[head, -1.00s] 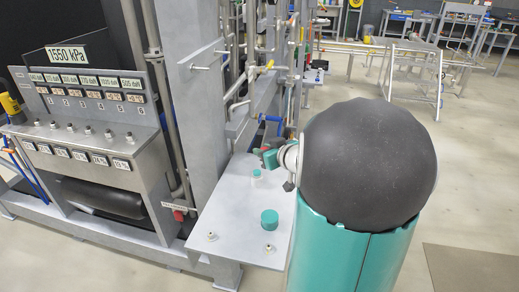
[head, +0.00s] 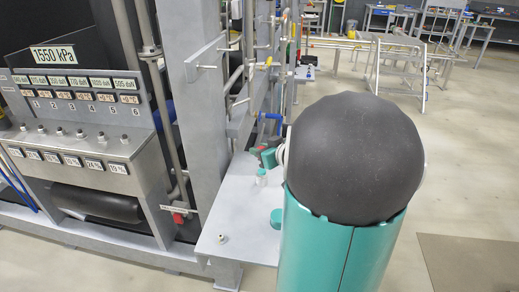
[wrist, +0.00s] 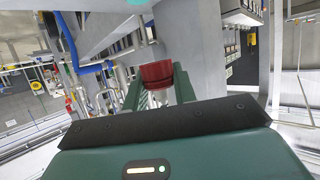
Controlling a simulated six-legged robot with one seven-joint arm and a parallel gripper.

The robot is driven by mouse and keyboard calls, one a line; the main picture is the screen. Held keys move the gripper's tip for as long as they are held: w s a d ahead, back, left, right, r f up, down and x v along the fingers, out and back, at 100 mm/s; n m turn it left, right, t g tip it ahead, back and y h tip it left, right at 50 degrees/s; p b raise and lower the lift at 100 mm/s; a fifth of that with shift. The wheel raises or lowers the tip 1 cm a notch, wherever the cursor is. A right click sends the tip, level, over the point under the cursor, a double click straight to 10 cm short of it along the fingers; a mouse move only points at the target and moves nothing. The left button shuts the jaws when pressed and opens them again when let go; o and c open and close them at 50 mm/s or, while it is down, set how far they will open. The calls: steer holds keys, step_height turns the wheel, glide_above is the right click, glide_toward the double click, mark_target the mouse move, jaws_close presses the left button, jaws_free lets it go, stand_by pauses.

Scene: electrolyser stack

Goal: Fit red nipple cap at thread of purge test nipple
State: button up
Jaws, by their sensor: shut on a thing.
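In the wrist view a red nipple cap (wrist: 157,73) sits between the two green fingers of my gripper (wrist: 158,88), which is shut on it. In the head view my gripper (head: 270,157) shows only in part, above the grey plate; the cap cannot be made out there. My own arm hides much of that area. I cannot tell for sure which fitting is the purge test nipple.
A grey upright (head: 203,120) and pipework stand close behind the plate. A gauge panel (head: 85,140) is at left. A blue handle (head: 271,116) is near my gripper. Open floor lies at right.

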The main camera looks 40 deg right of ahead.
mark_target(262, 171)
steer(key=shift+w+d, duration=0.1)
steer(key=shift+f, duration=2.5)
steer(key=shift+f, duration=1.05)
steer(key=o, duration=1)
steer(key=v, duration=1.4)
